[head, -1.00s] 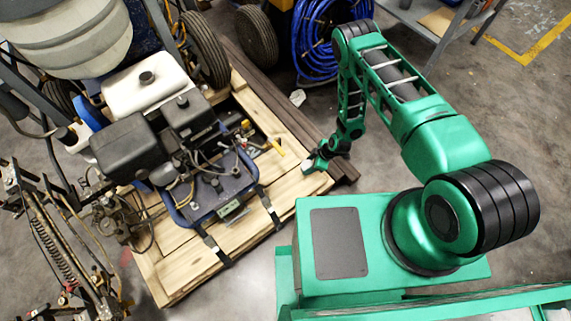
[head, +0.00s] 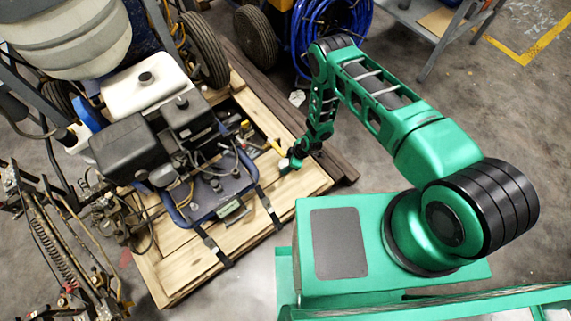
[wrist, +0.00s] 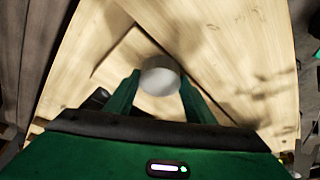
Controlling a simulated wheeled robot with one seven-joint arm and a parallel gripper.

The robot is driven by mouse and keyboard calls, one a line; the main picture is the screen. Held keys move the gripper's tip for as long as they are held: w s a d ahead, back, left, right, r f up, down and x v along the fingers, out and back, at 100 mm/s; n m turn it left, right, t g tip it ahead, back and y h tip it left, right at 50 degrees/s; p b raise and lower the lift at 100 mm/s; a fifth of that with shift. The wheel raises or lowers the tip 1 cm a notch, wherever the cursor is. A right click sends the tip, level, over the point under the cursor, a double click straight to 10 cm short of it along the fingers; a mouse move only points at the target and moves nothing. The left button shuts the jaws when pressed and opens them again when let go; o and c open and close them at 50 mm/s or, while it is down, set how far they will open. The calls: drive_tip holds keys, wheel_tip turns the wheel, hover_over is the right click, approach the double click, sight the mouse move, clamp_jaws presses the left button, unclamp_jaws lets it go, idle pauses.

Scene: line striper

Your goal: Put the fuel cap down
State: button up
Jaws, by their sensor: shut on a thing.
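The fuel cap (wrist: 160,77) is a grey, round, short piece in the wrist view. My gripper (wrist: 158,88) is shut on it, with one green finger on each side. Pale wooden boards lie below the cap in that view; I cannot tell the height of the gap. In the head view my gripper (head: 291,164) is over the right part of the wooden pallet (head: 290,190), just right of the engine. The cap is too small to make out there.
The engine machine (head: 215,185) with a white tank (head: 147,88) stands on the pallet, left of my gripper. Dark planks (head: 337,166) lie along the pallet's right side. A blue hose coil (head: 318,35) is behind. Bare boards show at the pallet's right front.

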drive_tip(key=o, duration=1)
drive_tip(key=shift+f, duration=0.1)
drive_tip(key=shift+o, duration=0.2)
drive_tip(key=v, duration=1.2)
